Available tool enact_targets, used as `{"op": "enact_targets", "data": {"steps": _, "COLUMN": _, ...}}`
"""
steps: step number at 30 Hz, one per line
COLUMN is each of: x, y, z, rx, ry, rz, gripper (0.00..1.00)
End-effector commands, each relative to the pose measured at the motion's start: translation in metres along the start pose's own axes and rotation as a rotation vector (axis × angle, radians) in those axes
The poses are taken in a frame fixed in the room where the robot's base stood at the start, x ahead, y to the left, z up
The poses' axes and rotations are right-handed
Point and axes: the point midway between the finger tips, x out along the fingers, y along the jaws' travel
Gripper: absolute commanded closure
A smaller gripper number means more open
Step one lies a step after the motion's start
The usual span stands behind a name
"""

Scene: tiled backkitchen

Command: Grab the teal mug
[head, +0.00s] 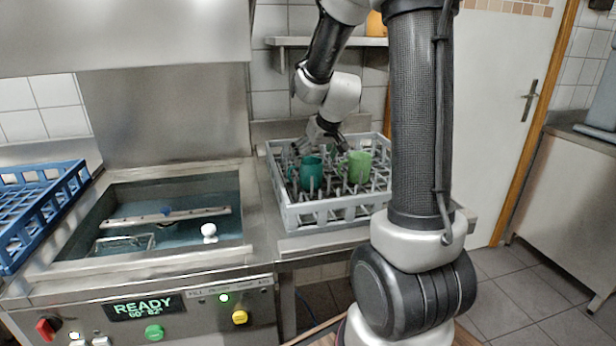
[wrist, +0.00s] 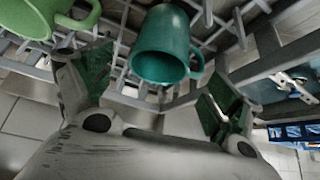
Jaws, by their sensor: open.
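The teal mug (head: 311,173) stands in a grey dish rack on the steel counter in the head view. In the wrist view the teal mug (wrist: 162,48) is at the top middle, its handle to the right. My gripper (head: 322,148) is over the rack, just behind and above the mug. In the wrist view my open gripper (wrist: 150,98) has a green-padded finger on each side of the picture, with the mug beyond and between them. The fingers do not appear to touch the mug. The exact gap is hard to judge.
A light green mug (head: 359,166) stands right of the teal one; it also shows in the wrist view (wrist: 40,16). The grey rack (head: 335,212) has upright pegs around both. A blue rack (head: 40,205) and an open dishwasher basin (head: 160,215) lie left. A shelf (head: 335,41) hangs above.

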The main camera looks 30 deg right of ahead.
Motion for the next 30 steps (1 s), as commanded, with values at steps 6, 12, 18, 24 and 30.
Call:
{"op": "enact_targets", "data": {"steps": 6, "x": 0.033, "y": 0.001, "z": 0.005, "rx": 0.002, "ry": -0.002, "rz": 0.000, "gripper": 0.09}}
{"op": "enact_targets", "data": {"steps": 12, "x": 0.039, "y": 0.001, "z": 0.005, "rx": 0.001, "ry": 0.000, "rz": 0.000, "gripper": 0.09}}
{"op": "enact_targets", "data": {"steps": 18, "x": 0.038, "y": 0.001, "z": 0.005, "rx": 0.001, "ry": 0.000, "rz": 0.000, "gripper": 0.27}}
{"op": "enact_targets", "data": {"steps": 24, "x": 0.039, "y": 0.001, "z": 0.006, "rx": 0.001, "ry": -0.003, "rz": 0.000, "gripper": 0.64}}
{"op": "enact_targets", "data": {"steps": 30, "x": 0.039, "y": 0.001, "z": 0.007, "rx": 0.001, "ry": -0.005, "rz": -0.001, "gripper": 0.64}}
